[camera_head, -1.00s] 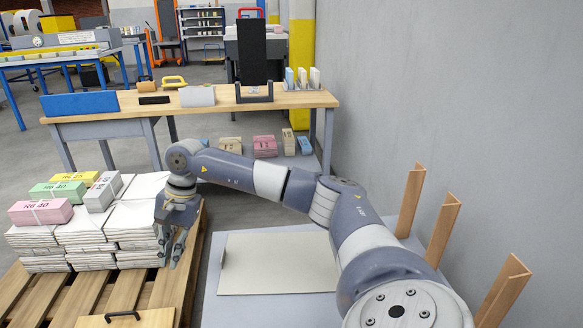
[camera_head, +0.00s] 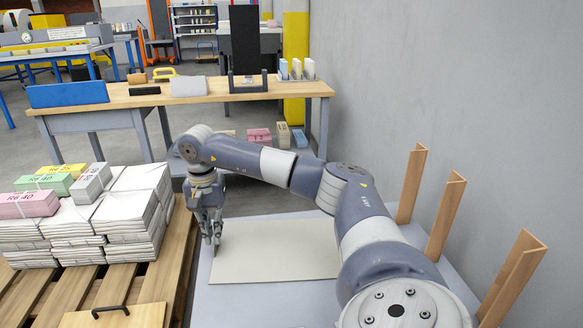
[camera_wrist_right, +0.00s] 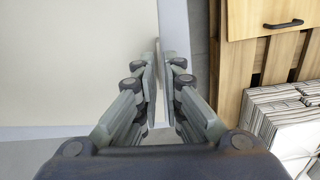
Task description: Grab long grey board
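A flat, pale grey board (camera_head: 285,252) lies on a light grey surface (camera_head: 290,305) to the right of the pallet. It fills the upper left of the right wrist view (camera_wrist_right: 70,60). My right gripper (camera_head: 214,240) points down at the board's left edge in the head view. In the right wrist view its two fingers (camera_wrist_right: 160,80) stand a narrow gap apart, with the board's thin upright lip (camera_wrist_right: 158,52) in line with the gap. I cannot tell whether the fingers touch the lip. My left gripper is not in view.
A wooden pallet (camera_head: 165,275) with stacked newspapers (camera_head: 130,220) and coloured bundles stands at left. A wooden lid with a black handle (camera_head: 110,311) is at its front. Several wooden posts (camera_head: 445,215) line the wall at right. A workbench (camera_head: 200,100) stands behind.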

